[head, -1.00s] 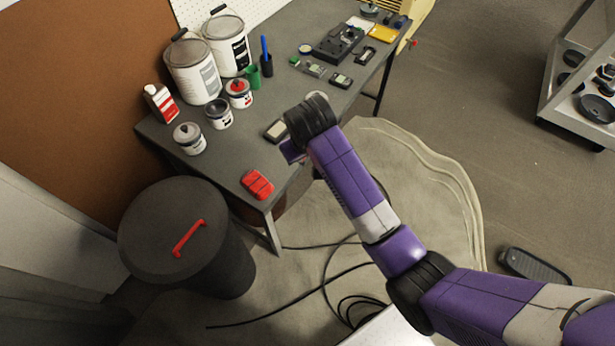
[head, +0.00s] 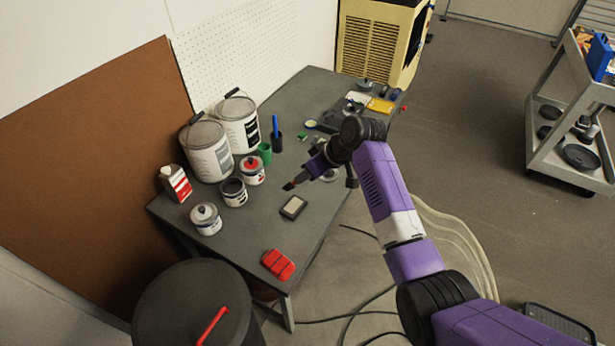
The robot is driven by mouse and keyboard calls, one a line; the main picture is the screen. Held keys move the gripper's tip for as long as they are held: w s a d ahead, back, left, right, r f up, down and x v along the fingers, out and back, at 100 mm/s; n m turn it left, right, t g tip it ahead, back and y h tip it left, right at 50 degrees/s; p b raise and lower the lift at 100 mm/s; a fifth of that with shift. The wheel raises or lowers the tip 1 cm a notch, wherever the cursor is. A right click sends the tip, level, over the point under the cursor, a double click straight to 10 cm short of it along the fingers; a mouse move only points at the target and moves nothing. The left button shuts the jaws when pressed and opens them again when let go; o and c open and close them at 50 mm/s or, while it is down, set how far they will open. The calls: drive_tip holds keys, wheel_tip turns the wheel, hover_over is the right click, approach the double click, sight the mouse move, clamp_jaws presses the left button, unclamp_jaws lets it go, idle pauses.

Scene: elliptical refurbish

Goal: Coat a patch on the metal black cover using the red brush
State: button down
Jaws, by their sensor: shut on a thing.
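My gripper (head: 303,177) is over the table, shut on what looks like the red brush (head: 291,185). Only a small dark and red end of it shows, pointing down and left. A flat black rectangular piece with a pale patch (head: 293,207) lies on the table just below the brush end. It may be the metal black cover, but I cannot tell for sure. The brush end appears a little above and behind this piece; I cannot tell that they touch. My wrist hides part of the table behind.
The grey table (head: 245,245) holds large paint cans (head: 208,160), small cans (head: 234,194), a red-white bottle (head: 175,184), a green cup (head: 265,153), and a red block (head: 278,264) near the front edge. Cables lie on the floor.

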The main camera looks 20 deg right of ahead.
wheel_tip(320, 180, down, 5)
drive_tip(key=b, duration=0.4)
drive_tip(key=shift+a, duration=0.15)
